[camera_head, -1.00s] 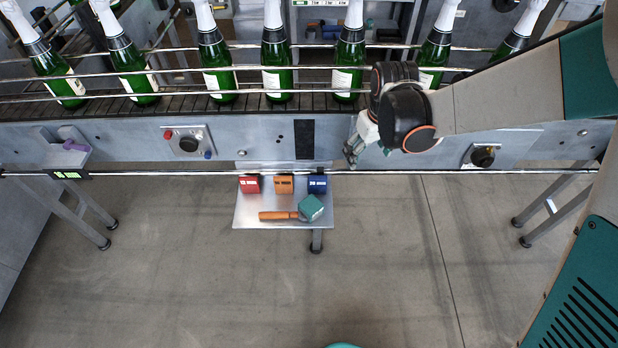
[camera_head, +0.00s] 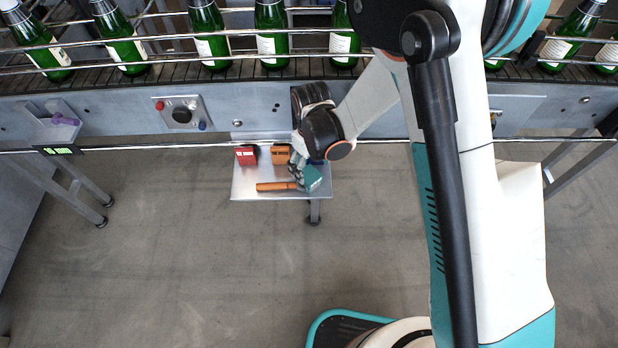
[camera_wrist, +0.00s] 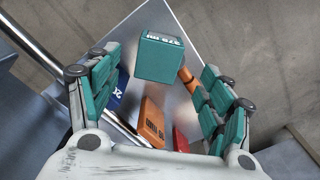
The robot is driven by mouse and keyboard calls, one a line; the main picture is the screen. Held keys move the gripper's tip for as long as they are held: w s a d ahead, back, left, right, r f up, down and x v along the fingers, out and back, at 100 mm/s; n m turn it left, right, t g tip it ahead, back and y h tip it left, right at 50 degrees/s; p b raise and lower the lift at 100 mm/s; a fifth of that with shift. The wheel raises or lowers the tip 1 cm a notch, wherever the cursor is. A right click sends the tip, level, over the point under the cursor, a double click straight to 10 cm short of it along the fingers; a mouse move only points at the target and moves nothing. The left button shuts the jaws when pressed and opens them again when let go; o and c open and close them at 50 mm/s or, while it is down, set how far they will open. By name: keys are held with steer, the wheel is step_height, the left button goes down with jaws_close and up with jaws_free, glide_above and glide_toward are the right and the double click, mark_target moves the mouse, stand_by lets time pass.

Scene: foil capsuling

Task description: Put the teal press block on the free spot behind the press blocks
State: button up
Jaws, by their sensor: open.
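The teal press block (camera_head: 312,178) lies at the front right of the small metal shelf (camera_head: 243,186), against the orange-handled tool (camera_head: 275,186). In the wrist view the teal block (camera_wrist: 160,58) shows ahead of my fingers, with print on one face. My gripper (camera_head: 298,170) is over the shelf, close to the teal block. In the wrist view my gripper (camera_wrist: 160,95) is open, a finger on each side and nothing held. The red block (camera_head: 246,156) and orange block (camera_head: 281,155) stand in a row at the back. The blue block (camera_wrist: 118,90) shows in the wrist view; my wrist hides it in the head view.
A metal rail (camera_head: 190,148) runs along the shelf's back edge. Behind it is the conveyor (camera_head: 150,78) with several green bottles. A control panel (camera_head: 182,114) is at the left. The floor in front of the shelf is clear.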

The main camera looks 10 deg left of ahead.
mark_target(309, 174)
steer(key=f+b, duration=0.1)
steer(key=f, duration=0.2)
steer(key=f+b, duration=0.1)
steer(key=f, duration=0.1)
steer(key=shift+w+a+f+b, duration=0.25)
steer(key=shift+f+b, duration=0.05)
steer(key=c, duration=1.3)
steer(key=shift+r, duration=0.1)
